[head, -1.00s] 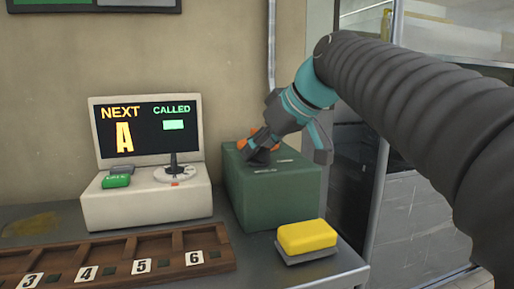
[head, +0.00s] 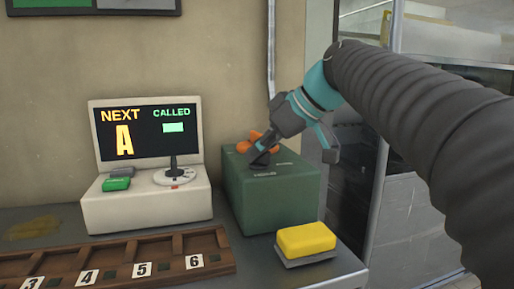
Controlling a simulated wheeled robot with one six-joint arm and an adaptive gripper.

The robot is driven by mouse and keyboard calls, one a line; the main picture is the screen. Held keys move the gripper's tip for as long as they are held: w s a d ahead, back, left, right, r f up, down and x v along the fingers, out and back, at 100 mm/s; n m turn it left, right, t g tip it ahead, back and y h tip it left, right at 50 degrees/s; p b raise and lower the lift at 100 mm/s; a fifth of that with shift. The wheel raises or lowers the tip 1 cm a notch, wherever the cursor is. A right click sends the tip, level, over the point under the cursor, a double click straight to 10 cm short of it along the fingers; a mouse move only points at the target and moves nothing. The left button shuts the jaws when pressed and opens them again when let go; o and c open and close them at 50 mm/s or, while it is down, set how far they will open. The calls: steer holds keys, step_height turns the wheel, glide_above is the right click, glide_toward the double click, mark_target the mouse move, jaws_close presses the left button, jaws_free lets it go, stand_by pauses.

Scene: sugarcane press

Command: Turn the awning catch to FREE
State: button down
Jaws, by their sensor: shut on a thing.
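The awning catch is an orange handle (head: 243,146) on top of a green box (head: 268,201) in the head view. My gripper (head: 260,158) points down at the box top from the upper right and is shut on the orange handle. The fingers cover part of the handle, so its full outline is hidden. Small pale markings show on the box top, too small to read, so I cannot tell which marking the handle points to.
A white console (head: 146,208) with a NEXT/CALLED screen (head: 147,131) and a short lever (head: 174,168) stands left of the box. A yellow sponge (head: 306,238) lies in front of the box. A wooden numbered rack (head: 110,262) lies at front left.

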steer(key=n+g+p, duration=0.1)
steer(key=n+g, duration=0.1)
steer(key=n+g+y+p, duration=0.1)
steer(key=n+g, duration=0.1)
steer(key=n, duration=0.1)
steer(key=shift+r+p, duration=0.15)
steer(key=shift+p, duration=0.2)
steer(key=shift+n+g+p, duration=1.15)
steer(key=shift+n+g, duration=0.35)
steer(key=shift+n, duration=0.6)
steer(key=shift+f, duration=0.2)
steer(key=c, duration=1.2)
jaws_free()
